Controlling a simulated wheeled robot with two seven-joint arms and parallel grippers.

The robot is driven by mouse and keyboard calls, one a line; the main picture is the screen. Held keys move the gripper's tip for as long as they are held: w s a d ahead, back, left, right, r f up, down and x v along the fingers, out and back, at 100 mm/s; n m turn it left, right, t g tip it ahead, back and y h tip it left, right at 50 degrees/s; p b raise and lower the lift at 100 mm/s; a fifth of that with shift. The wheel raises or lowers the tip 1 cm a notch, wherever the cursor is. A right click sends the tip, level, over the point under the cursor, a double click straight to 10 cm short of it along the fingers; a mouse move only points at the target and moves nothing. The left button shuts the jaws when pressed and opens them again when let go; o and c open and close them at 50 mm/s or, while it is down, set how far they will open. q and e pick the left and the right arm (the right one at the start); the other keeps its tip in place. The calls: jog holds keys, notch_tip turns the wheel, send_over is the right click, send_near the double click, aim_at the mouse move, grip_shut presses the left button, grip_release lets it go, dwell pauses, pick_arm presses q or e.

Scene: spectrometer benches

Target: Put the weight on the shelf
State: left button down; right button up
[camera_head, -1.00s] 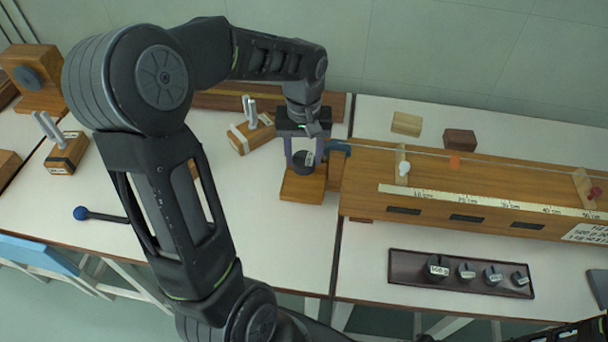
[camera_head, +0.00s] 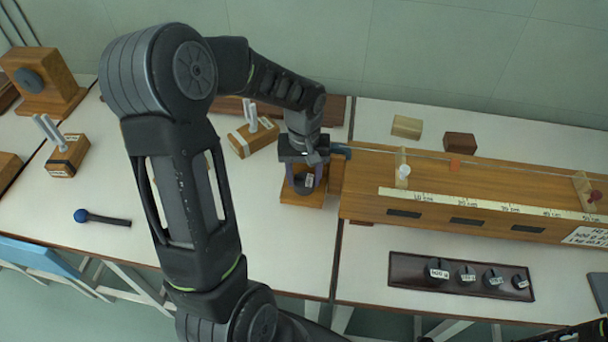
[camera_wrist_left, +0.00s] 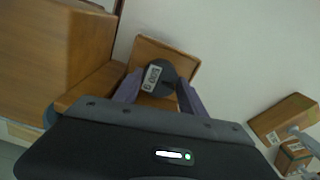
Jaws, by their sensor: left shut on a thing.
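The weight (camera_head: 304,183) is a small dark cylinder with a white label. My left gripper (camera_head: 304,180) points down and is shut on it, with a finger on either side. The small wooden shelf (camera_head: 292,199) lies directly beneath, at the left end of the long wooden bench apparatus. In the left wrist view the weight (camera_wrist_left: 160,76) shows between the purple-grey fingers (camera_wrist_left: 158,92), over the shelf (camera_wrist_left: 150,46). I cannot tell whether the weight touches the shelf. My right gripper's fingers do not show.
The long wooden apparatus (camera_head: 370,208) with a scale and stretched wire stands right of the shelf. A dark tray (camera_head: 410,284) of several weights lies in front of it. A wooden block with metal prongs (camera_head: 240,143) stands behind left. A blue-headed mallet (camera_head: 100,217) lies on the left bench.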

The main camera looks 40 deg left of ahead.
aim_at(304, 180)
pick_arm(q)
jog(key=shift+f, duration=0.15)
jog(key=c, duration=0.7)
grip_release()
jog(key=shift+o, duration=0.2)
notch_tip(304, 180, up, 12)
jog(key=shift+r, duration=0.2)
